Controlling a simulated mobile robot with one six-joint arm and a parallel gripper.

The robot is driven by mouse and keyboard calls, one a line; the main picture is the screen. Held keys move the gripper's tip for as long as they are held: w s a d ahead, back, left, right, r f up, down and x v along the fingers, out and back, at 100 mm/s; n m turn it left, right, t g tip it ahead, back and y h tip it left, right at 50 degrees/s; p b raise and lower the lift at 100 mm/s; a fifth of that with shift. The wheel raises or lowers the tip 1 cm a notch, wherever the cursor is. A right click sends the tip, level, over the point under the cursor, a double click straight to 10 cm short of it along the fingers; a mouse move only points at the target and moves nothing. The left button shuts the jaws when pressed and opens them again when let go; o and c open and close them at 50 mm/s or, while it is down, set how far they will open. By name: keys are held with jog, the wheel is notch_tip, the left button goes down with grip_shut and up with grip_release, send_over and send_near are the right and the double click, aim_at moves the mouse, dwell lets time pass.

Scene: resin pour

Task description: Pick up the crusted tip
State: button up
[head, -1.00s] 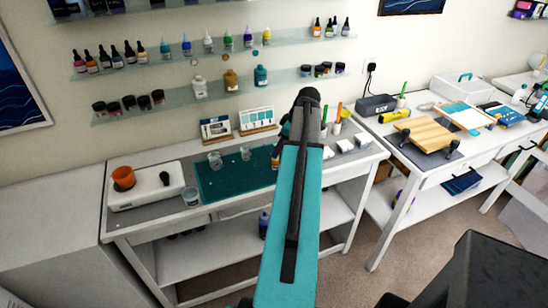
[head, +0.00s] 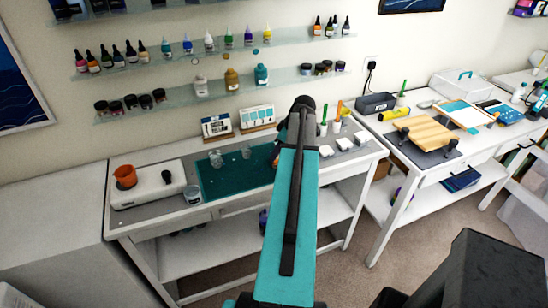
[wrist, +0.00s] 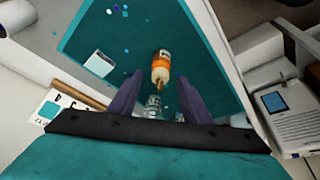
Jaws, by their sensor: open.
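An amber bottle with a white label (wrist: 161,62) is in the wrist view, on or over the teal mat (wrist: 205,20). Its narrow orange tip (wrist: 159,83) points toward my gripper (wrist: 160,75). The two dark fingers stand apart on either side of it in the picture, with gaps to both sides. I cannot tell any crust on the tip at this size. In the head view my arm hides most of the bottle and the gripper. The teal mat (head: 225,183) shows left of my arm.
A clear cup (wrist: 153,104) is between the fingers' bases in the wrist view. A white-sided container (wrist: 98,63) and blue specks lie on the mat. In the head view an orange cup (head: 125,176) stands on a white device (head: 150,190). White blocks (head: 344,144) are right.

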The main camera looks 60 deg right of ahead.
jog(key=c, duration=1.1)
jog(key=shift+r, duration=0.2)
jog(key=shift+r+b, duration=1.1)
jog(key=shift+r, duration=0.25)
jog(key=shift+s+a+r, duration=0.15)
jog(key=shift+s+a, duration=0.05)
jog(key=shift+s, duration=0.05)
jog(key=s+a+r+b, duration=0.1)
jog(key=s+a+b, duration=0.5)
jog(key=s+a, duration=0.4)
jog(key=shift+s+a+r, duration=0.25)
jog(key=shift+s+r, duration=0.05)
jog(key=shift+s, duration=0.35)
jog(key=shift+r, duration=0.15)
